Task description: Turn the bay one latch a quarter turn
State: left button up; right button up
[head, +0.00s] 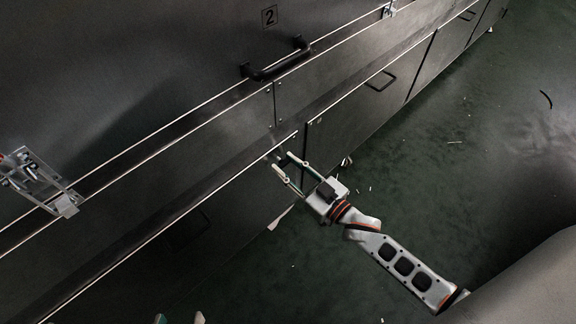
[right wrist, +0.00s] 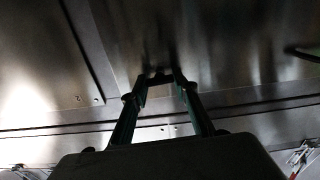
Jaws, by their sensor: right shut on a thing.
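My right gripper (head: 283,160) reaches up to the dark metal side of the dryer, near a panel seam. It is shut on a small dark part, which looks like the latch (right wrist: 157,78), seen between the fingertips in the right wrist view. The latch is dim, and its turn angle cannot be read. No bay one label is visible. Only two fingertips of my left gripper (head: 180,318) show at the bottom edge of the head view, apart with nothing seen between them.
A black bar handle (head: 277,60) sits on the panel below the number 2 plate (head: 269,16). A bright metal bracket (head: 42,184) juts out at left. A lower panel has a thin handle (head: 381,81). The green floor (head: 440,165) at right is mostly open, with small scraps.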

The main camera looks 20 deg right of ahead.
jog(key=shift+r+n, duration=0.1)
jog(key=shift+n, duration=0.9)
jog(key=n, duration=0.2)
jog(key=shift+n+p, duration=0.35)
jog(key=shift+n, duration=0.95)
pick_arm(q)
jog(key=shift+s+d+f+n+b, duration=0.2)
jog(key=shift+d+n+b, duration=0.35)
jog(key=shift+b, duration=0.25)
pick_arm(e)
jog(key=n, duration=1)
jog(key=shift+f+n, duration=0.25)
jog(key=shift+n, duration=0.05)
pick_arm(q)
jog(key=shift+s+f, duration=0.1)
pick_arm(e)
jog(key=o, duration=1.1)
jog(key=shift+r, duration=0.1)
pick_arm(q)
jog(key=shift+s, duration=0.1)
